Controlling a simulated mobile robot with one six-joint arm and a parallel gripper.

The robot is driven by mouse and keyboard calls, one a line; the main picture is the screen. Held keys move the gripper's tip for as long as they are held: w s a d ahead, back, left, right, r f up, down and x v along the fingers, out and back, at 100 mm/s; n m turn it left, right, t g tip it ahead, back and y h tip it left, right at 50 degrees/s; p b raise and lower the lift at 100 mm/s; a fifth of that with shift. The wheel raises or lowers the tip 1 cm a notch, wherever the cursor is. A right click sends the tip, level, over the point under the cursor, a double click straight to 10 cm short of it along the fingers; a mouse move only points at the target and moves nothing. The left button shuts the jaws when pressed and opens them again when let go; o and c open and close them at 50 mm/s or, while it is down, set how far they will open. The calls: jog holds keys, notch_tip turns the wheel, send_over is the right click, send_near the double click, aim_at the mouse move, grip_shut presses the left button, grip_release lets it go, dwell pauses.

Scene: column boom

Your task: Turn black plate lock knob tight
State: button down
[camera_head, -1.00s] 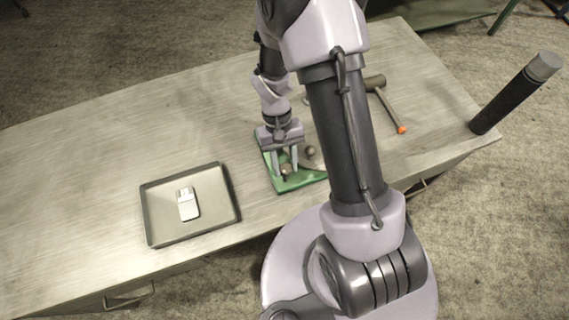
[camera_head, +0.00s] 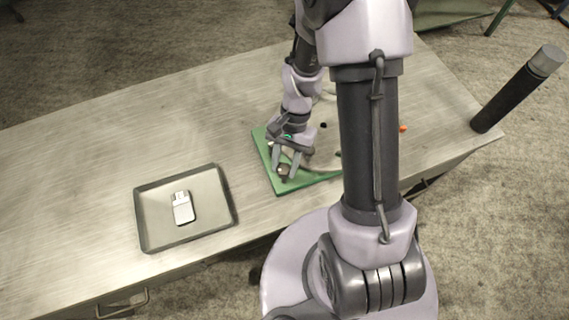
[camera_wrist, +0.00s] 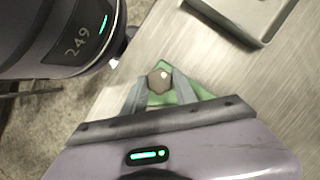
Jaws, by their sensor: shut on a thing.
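A small dark knob (camera_head: 284,171) sits near the front left of a green board (camera_head: 292,187) on the table. My gripper (camera_head: 285,168) reaches down over it, tilted, with one finger on each side, shut on the knob. In the wrist view the knob (camera_wrist: 159,78) shows as a grey-brown, many-sided head between the two fingertips (camera_wrist: 160,82). The green board shows behind it. My gripper and arm hide part of the board and what is on it, so I cannot make out a black plate clearly.
A shallow tray (camera_head: 230,205) holding a small pale object (camera_head: 183,208) stands to the left. An orange tip (camera_head: 403,128) shows behind my arm on the right. A dark upright post (camera_head: 510,95) stands at the table's right end. The table's left part is clear.

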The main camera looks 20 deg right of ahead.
dwell(0.4)
jog(key=c, duration=1)
grip_release()
jog(key=p+v, duration=0.5)
jog(key=v, duration=1.2)
jog(key=shift+s+r, duration=0.15)
jog(key=shift+r, duration=0.1)
jog(key=shift+d, duration=0.1)
